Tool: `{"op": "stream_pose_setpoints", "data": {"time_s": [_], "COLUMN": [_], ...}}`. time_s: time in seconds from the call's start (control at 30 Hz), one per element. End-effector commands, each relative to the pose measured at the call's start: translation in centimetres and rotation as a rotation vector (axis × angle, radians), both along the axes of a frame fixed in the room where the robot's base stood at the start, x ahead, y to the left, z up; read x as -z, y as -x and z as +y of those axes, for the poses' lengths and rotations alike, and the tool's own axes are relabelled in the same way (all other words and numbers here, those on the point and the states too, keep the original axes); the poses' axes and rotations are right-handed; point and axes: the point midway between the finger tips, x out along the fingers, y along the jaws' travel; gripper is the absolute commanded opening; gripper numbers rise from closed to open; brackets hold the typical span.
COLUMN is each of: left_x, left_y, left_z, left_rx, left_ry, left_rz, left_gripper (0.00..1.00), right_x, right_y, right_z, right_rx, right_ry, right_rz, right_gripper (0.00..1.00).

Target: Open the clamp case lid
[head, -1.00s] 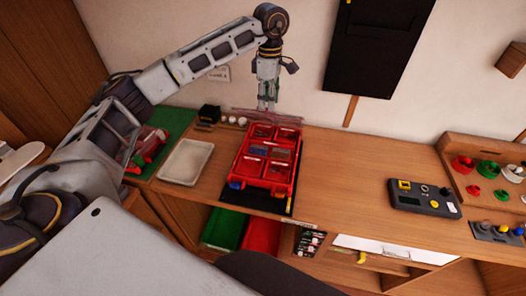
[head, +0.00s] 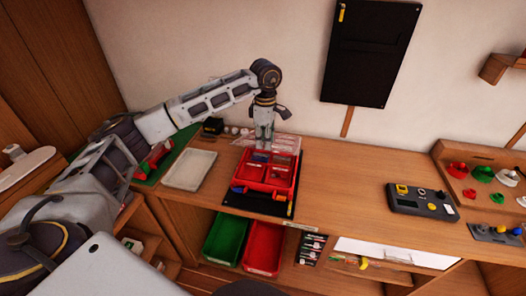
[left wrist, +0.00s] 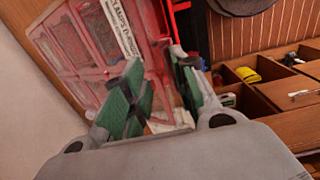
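The clamp case (head: 293,190) is a red box on a dark mat on the bench, with several open compartments facing up. Its clear, red-tinted lid (head: 284,142) is raised off the box and leans back along the rear edge. In the left wrist view the lid (left wrist: 75,45) fills the upper left, with a white label strip reading "CLAMPS". My left gripper (head: 265,148) points down at the case's rear edge, by the lid. In the wrist view its green-padded fingers (left wrist: 165,95) stand apart. Whether they touch the lid I cannot tell. My right gripper is out of view.
A pale tray (head: 189,170) lies left of the case. A dark control box (head: 422,201) lies to the right, with clear bench between. Green (head: 224,239) and red (head: 264,247) bins sit below the bench front. A black panel (head: 370,50) hangs on the wall.

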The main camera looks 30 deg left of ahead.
Motion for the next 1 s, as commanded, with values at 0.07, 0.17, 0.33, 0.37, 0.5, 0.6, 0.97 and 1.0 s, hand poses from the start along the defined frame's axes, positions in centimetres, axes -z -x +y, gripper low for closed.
{"op": "stream_pose_setpoints", "data": {"time_s": [0.07,0.17,0.33,0.37,0.5,0.6,0.97,1.0], "left_x": [0.9,1.5,2.1,2.1,2.2,2.2,2.2,2.3], "left_y": [0.2,0.4,0.5,0.6,0.6,0.6,0.6,0.6], "left_z": [0.1,0.0,0.0,0.0,0.0,0.0,-0.2,-0.4], "left_rx": [-0.001,-0.001,-0.001,0.000,0.000,0.000,0.002,0.003], "left_ry": [-0.001,0.000,0.000,0.000,0.000,0.000,0.004,0.010], "left_rz": [0.001,0.000,0.000,0.000,0.000,0.000,0.000,0.001], "left_gripper": [0.27,0.27,0.27,0.27,0.27,0.27,0.27,0.27], "right_x": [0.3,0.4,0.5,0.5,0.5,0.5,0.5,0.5], "right_y": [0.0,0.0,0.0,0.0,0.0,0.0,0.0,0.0], "right_z": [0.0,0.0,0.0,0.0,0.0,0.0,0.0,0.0], "right_rx": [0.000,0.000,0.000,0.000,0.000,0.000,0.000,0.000], "right_ry": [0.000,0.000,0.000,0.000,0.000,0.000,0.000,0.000], "right_rz": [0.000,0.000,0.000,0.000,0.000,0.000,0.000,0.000], "right_gripper": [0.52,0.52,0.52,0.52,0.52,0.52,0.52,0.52]}}
